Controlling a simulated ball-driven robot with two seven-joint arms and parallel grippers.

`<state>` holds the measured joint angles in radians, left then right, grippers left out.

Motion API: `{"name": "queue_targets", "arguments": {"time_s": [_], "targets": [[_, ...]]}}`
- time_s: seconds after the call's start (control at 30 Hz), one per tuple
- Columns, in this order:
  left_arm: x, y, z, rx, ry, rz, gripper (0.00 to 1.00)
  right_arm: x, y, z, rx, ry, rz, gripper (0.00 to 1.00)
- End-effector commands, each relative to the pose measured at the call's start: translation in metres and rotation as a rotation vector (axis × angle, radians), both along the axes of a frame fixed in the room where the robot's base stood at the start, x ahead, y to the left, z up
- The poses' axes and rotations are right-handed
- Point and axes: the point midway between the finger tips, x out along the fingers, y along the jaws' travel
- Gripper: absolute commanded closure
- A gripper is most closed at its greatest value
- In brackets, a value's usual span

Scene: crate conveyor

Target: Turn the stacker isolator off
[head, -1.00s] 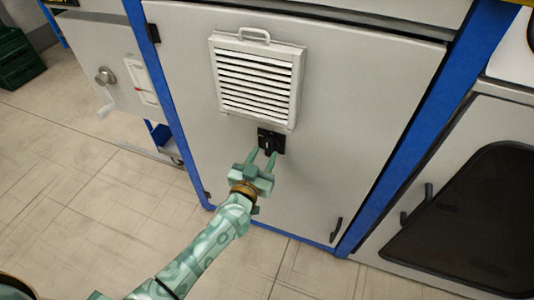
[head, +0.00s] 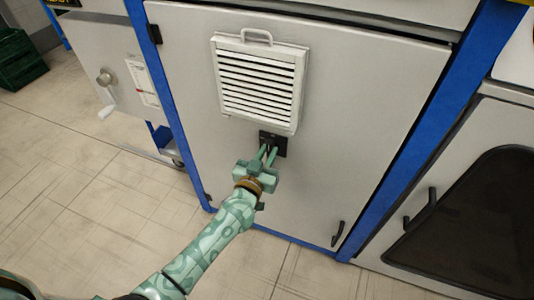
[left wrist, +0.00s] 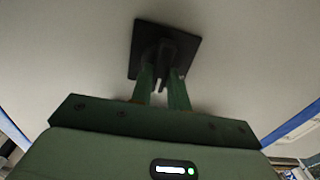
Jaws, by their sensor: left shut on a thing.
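The stacker isolator (head: 280,145) is a small black square plate with a black rotary handle, set on the grey cabinet door just below a white louvred vent. In the left wrist view the isolator plate (left wrist: 187,32) is at the top middle, turned at an angle to the picture. My left gripper (head: 268,154) is at the isolator, its two green fingers close together on the handle. In the left wrist view the fingers (left wrist: 163,76) stand on both sides of the dark handle, which they partly hide. My right gripper is in none of the views.
The white louvred vent (head: 258,82) with a top handle sits above the isolator. Blue frame posts (head: 404,150) border the door (head: 340,170). A door handle (head: 337,233) is at lower right. A panel with a crank (head: 105,77) stands at left.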

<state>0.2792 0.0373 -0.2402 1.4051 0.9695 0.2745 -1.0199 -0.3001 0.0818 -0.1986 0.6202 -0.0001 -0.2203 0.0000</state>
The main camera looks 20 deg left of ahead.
Motion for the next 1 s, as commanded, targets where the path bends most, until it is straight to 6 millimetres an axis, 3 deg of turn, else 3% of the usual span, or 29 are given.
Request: {"name": "queue_targets", "arguments": {"time_s": [0.27,1.0], "targets": [[0.0,0.001,0.001,-0.146,0.005,0.0,1.0,0.003,0.0,0.006,0.001,-0.008,0.001,1.0],[0.0,0.005,-0.003,-0.837,0.03,0.0,1.0,0.009,0.003,0.017,0.004,-0.023,0.0,1.0]]}}
